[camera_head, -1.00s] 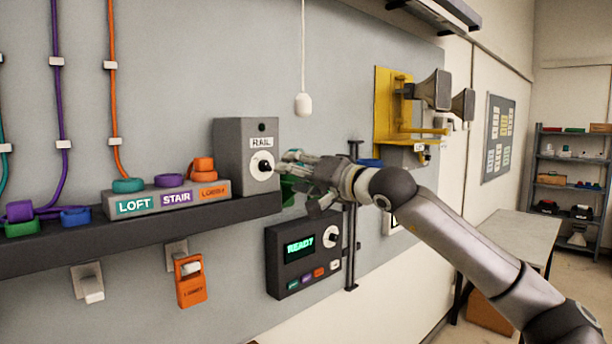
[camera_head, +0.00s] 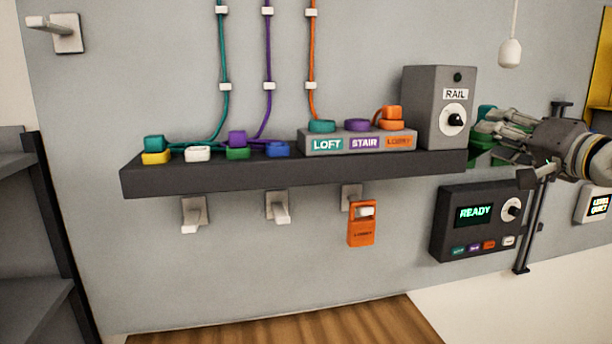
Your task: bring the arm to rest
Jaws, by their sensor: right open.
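My right gripper (camera_head: 510,132) is at the right side of the view, just right of the grey RAIL box (camera_head: 437,90). Its fingers point left and are open. A green piece (camera_head: 482,152) and a teal piece (camera_head: 486,113) show by the fingers; I cannot tell whether the fingers touch them. The RAIL box has a round white dial with a black knob and stands on the dark shelf (camera_head: 240,180). My left gripper is not in view.
The READY panel (camera_head: 480,222) hangs below the right gripper, beside a dark vertical post (camera_head: 528,235). Coloured plugs and the LOFT, STAIR and LOBBY block (camera_head: 355,142) sit on the shelf. An orange handset (camera_head: 361,222) hangs below. Another shelf unit (camera_head: 40,230) stands far left.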

